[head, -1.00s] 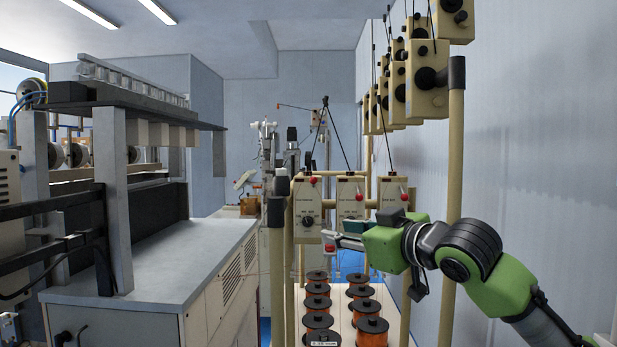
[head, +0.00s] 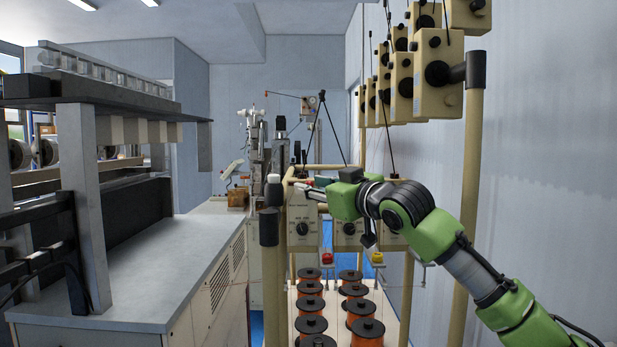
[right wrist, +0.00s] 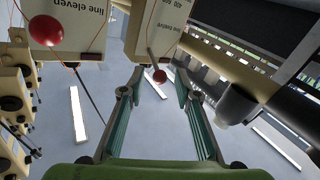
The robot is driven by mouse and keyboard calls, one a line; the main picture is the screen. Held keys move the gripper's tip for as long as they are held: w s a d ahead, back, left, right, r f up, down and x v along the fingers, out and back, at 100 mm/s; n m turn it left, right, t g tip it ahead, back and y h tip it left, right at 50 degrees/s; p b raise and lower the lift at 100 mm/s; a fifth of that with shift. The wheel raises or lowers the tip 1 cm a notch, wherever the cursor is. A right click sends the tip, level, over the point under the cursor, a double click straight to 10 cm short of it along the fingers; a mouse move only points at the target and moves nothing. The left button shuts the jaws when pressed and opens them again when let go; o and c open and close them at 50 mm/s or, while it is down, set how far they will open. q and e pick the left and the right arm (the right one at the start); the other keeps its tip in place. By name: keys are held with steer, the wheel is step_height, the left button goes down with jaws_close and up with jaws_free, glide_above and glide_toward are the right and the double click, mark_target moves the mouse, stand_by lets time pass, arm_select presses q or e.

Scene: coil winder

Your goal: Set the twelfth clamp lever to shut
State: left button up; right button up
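In the right wrist view the box marked "line twelve" (right wrist: 165,22) shows at the top, with a thin clamp lever ending in a small red ball (right wrist: 160,76). My right gripper (right wrist: 156,84) is open, with one finger on each side of this ball in the picture; contact cannot be told. In the head view my right gripper (head: 313,193) is at the upper front of the leftmost cream box (head: 302,232), which appears to be the same one. The lever is hidden there. My left gripper is not in view.
The "line eleven" box (right wrist: 65,22) and its larger red ball (right wrist: 45,30) are close beside. Orange wire spools (head: 311,305) stand below the boxes. Cream posts (head: 470,170) and hanging boxes (head: 438,75) are at the right. A grey bench (head: 170,270) is at the left.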

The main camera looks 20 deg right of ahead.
steer(key=shift+w+a+r, duration=0.15)
steer(key=shift+w+r, duration=0.05)
steer(key=shift+w, duration=0.5)
steer(key=shift+w+a+f, duration=0.15)
steer(key=shift+w, duration=0.15)
steer(key=shift+s, duration=0.1)
jaws_close()
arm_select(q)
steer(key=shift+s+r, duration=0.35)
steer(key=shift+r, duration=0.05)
